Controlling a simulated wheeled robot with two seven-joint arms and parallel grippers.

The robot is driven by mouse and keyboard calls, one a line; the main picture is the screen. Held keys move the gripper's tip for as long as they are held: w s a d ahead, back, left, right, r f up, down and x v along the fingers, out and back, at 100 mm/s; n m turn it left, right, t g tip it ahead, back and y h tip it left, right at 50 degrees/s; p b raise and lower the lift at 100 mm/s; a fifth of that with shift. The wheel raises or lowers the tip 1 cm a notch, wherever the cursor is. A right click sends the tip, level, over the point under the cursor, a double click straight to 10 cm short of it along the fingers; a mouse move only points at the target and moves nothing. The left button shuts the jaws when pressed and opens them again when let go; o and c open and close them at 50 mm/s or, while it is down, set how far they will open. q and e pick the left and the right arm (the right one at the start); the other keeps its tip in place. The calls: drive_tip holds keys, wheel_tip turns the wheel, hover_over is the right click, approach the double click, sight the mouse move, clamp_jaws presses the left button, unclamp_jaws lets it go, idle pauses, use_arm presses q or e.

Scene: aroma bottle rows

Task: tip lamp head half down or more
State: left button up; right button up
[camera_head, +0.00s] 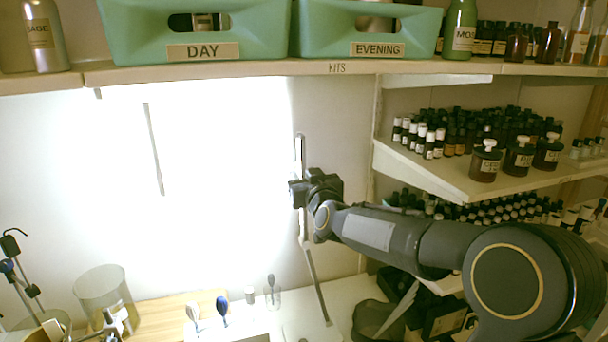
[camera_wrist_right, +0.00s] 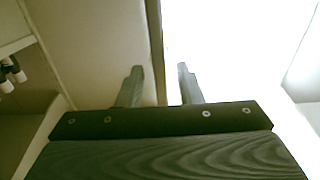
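A glaring white area (camera_head: 220,150) fills the middle of the head view, with a straight right edge. Its outline is washed out, so I cannot tell the lamp head from the lit wall or read its tilt. A thin upright stand (camera_head: 315,280) rises beside its right edge. My right gripper (camera_head: 293,193) is at the upper part of this stand, partly hiding it. My left gripper is not in view.
A shelf (camera_head: 330,68) with green DAY (camera_head: 195,30) and EVENING (camera_head: 370,30) bins spans the top. Bottle shelves (camera_head: 430,170) stand at right, behind my right arm. Below are a glass cylinder (camera_head: 100,285), a wooden board (camera_head: 165,310) and small brushes (camera_head: 222,306).

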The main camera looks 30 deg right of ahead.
drive_tip(key=shift+w, duration=0.25)
drive_tip(key=shift+c, duration=0.3)
clamp_jaws()
